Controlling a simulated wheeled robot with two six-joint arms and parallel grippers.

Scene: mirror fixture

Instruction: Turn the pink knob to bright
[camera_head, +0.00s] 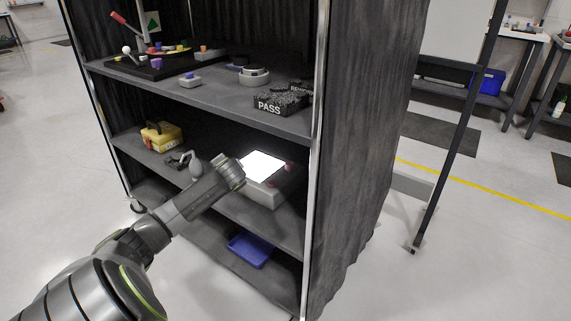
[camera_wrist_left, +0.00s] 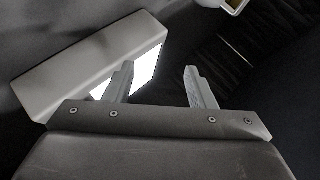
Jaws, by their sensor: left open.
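A pale box (camera_head: 264,197) with a bright white lit panel (camera_head: 262,165) sits on the middle shelf of the cart. Two small pinkish-red knobs show on its right part, one at the back (camera_head: 289,167) and one nearer the front (camera_head: 271,183). They are too small to tell which is the pink knob. My left arm reaches in to the box's left side, and its hand end overlaps the panel's left edge. In the left wrist view my left gripper (camera_wrist_left: 158,70) is open and empty, with the box (camera_wrist_left: 90,62) and panel partly behind its left finger. No knob shows there. My right gripper is out of view.
The top shelf (camera_head: 215,95) is above the arm, and a cart post (camera_head: 318,130) stands right of the box. A yellow case (camera_head: 161,136) sits left on the middle shelf. A blue tray (camera_head: 249,250) lies below.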

